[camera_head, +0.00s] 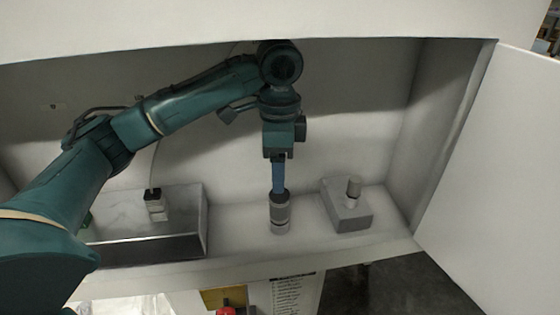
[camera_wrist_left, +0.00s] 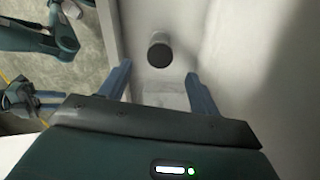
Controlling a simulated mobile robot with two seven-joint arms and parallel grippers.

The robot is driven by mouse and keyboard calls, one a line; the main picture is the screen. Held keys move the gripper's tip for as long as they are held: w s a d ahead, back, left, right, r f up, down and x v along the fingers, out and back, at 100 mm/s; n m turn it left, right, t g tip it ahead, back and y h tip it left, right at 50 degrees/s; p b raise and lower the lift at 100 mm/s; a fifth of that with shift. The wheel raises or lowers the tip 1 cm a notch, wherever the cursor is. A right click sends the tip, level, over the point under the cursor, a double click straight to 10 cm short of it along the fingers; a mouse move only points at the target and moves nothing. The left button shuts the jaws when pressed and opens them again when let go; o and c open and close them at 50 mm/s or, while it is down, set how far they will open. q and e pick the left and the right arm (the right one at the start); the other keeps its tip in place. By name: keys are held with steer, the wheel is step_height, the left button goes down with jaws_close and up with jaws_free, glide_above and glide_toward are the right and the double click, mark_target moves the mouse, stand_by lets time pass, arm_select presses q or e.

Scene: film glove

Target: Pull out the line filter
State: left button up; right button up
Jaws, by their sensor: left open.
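A grey upright cylinder with a dark upper part, which looks like the line filter (camera_head: 280,218), stands on the white cabinet floor. In the wrist view the round dark top of the line filter (camera_wrist_left: 160,52) shows beyond and between the fingertips. My left gripper (camera_head: 279,186) points down right at the top of the cylinder. In the wrist view the left gripper (camera_wrist_left: 158,72) is open, with a gap on both sides of the cylinder; contact does not show.
A grey block with a short knob (camera_head: 347,212) stands right of the cylinder. A metal box (camera_head: 150,247) with a small fitting (camera_head: 155,205) stands at left. The cabinet's top edge and an open white door (camera_head: 500,150) bound the space. A red knob (camera_head: 227,311) is below the front edge.

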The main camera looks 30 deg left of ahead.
mark_target(279, 199)
arm_select(q)
step_height(279, 199, down, 9)
steer(key=b, duration=0.3)
steer(key=shift+f, duration=0.35)
arm_select(e)
steer(key=shift+w+a+f+n+t+y, duration=0.4)
steer(key=shift+w+f+n+t, duration=0.15)
steer(key=shift+t, duration=0.35)
arm_select(q)
steer(key=c, duration=1.1)
arm_select(e)
steer(key=shift+w+r, duration=0.1)
arm_select(q)
steer(key=shift+r+p, duration=0.55)
steer(key=shift+p, duration=0.7)
arm_select(e)
steer(key=shift+r, duration=1.2)
arm_select(q)
steer(key=shift+f, duration=0.1)
arm_select(e)
steer(key=shift+f, duration=0.1)
